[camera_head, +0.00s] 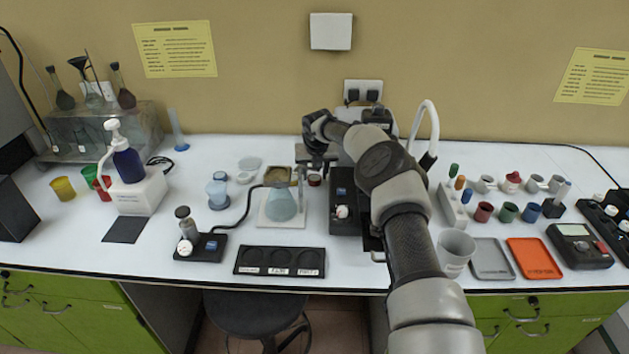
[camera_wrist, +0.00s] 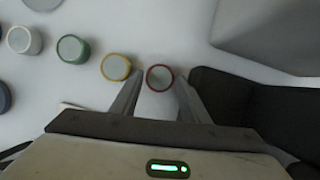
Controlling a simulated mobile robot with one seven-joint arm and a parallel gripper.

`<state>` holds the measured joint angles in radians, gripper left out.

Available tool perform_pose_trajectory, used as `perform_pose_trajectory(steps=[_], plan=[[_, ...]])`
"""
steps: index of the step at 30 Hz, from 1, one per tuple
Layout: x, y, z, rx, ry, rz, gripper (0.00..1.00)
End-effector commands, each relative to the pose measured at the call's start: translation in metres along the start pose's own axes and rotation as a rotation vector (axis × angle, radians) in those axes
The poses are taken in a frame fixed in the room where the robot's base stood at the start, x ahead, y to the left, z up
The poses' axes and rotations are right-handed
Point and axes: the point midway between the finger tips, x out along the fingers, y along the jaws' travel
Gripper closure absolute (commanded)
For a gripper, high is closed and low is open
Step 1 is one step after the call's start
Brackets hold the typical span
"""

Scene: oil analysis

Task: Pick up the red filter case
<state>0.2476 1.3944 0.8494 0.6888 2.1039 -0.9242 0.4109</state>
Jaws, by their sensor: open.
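The red filter case (camera_wrist: 160,77) is a small round case with a red rim and a pale grey top. In the wrist view it lies between and a little beyond the fingertips of my gripper (camera_wrist: 159,86). My gripper is open and empty, one finger on each side of the case's near edge; contact cannot be told.
In the wrist view a yellow case (camera_wrist: 116,67), a green case (camera_wrist: 73,49) and a white case (camera_wrist: 24,40) stand left of the red one. A dark block (camera_wrist: 240,98) is close on the right. In the head view a flask (camera_head: 282,204) stands nearby.

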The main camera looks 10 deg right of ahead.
Motion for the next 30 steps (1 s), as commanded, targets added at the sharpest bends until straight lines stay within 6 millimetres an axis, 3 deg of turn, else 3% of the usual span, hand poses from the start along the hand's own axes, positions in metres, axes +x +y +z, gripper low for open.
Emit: perform_pose_trajectory(steps=[4, 11, 16, 23, 30], plan=[[0.013, 0.000, 0.000, 0.001, -0.001, 0.000, 0.59], [0.014, 0.000, 0.000, 0.000, -0.001, 0.000, 0.59], [0.014, 0.000, 0.000, 0.000, -0.001, 0.000, 0.84], [0.013, 0.000, 0.001, 0.000, -0.002, 0.000, 0.85], [-0.013, 0.000, 0.013, 0.000, -0.006, 0.000, 0.85]])
